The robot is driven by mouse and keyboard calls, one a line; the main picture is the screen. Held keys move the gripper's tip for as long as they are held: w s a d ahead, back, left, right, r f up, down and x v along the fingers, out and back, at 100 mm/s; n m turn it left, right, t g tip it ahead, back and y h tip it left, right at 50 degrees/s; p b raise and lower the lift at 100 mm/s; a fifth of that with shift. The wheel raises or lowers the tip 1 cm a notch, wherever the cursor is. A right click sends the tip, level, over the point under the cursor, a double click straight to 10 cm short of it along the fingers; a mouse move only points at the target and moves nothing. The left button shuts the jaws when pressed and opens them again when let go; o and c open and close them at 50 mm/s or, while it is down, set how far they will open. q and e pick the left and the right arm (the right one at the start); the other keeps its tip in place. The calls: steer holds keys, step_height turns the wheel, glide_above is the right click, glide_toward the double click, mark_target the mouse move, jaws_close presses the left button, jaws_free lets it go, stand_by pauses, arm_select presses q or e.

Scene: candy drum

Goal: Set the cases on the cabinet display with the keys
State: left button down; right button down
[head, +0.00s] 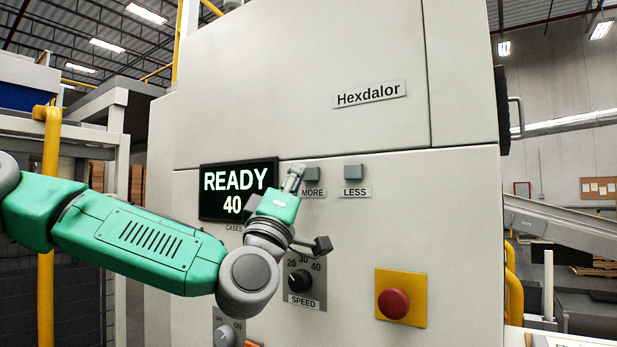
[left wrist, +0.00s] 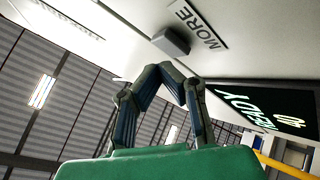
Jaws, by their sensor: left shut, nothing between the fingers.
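The grey MORE key (head: 312,174) is right of the display, and the grey LESS key (head: 354,171) is further right. My left gripper (head: 297,170) is shut and empty, its tips just left of the MORE key. In the left wrist view the gripper tips (left wrist: 174,72) point towards the MORE key (left wrist: 171,41), with a small gap visible. My right gripper is out of view.
A SPEED dial (head: 300,280) marked 20, 30, 40 is below the keys. A red stop button (head: 393,303) on a yellow plate is at lower right. An OFF/ON knob (head: 225,336) is at the bottom. A yellow post (head: 47,200) stands at left.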

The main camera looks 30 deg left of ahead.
arm_select(q)
steer(key=shift+w+d+r, duration=0.15)
steer(key=shift+w+d, duration=0.25)
steer(key=shift+d, duration=0.1)
steer(key=shift+a, duration=0.15)
steer(key=shift+w+b, duration=0.3)
steer(key=shift+w, duration=0.05)
stand_by(0.4)
steer(key=shift+s, duration=0.15)
steer(key=shift+s+a+b, duration=0.2)
steer(key=shift+s+b, duration=0.2)
steer(key=shift+s, duration=0.25)
